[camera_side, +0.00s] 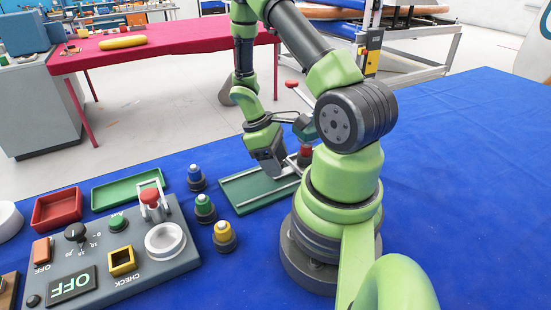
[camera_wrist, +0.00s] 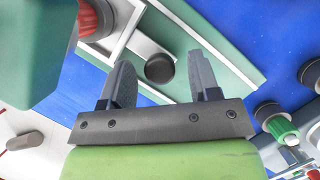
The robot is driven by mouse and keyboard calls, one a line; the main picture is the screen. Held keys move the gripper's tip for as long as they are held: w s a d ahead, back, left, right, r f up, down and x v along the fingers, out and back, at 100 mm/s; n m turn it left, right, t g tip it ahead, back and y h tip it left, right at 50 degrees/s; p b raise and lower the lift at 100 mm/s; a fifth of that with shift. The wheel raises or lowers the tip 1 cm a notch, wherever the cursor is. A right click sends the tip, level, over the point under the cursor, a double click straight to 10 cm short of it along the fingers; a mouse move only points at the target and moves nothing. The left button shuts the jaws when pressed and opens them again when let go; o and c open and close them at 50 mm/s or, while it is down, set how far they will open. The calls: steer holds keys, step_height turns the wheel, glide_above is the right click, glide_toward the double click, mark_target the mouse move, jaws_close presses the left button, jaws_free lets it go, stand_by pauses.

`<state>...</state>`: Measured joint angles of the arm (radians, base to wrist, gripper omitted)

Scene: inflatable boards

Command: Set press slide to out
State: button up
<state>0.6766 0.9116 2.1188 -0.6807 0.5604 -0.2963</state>
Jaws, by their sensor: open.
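The press slide's base is a green plate (camera_side: 238,194) with pale rails, lying on the blue cloth right of the control panel. In the wrist view, the green plate (camera_wrist: 228,50) carries white rails and a dark round knob (camera_wrist: 159,69). My gripper (camera_side: 274,172) is low over the plate and hides part of it. In the wrist view its two fingers (camera_wrist: 160,58) are open, with the knob showing between them. I cannot tell whether they touch it. A red part (camera_wrist: 95,18) shows beside the rails at upper left, and the side view shows red (camera_side: 306,151) behind the gripper.
Blue (camera_side: 196,178), green (camera_side: 205,208) and yellow (camera_side: 224,237) lamp-like pieces stand left of the plate. The grey control panel (camera_side: 190,262) has a display reading OFF. A red tray (camera_side: 57,210) and a green tray (camera_side: 128,188) lie behind it. The cloth at right is clear.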

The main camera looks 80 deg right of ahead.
jaws_close()
steer(key=w+a, duration=0.8)
steer(key=shift+w+a, duration=0.1)
steer(key=shift+w, duration=0.05)
jaws_free()
steer(key=v, duration=1)
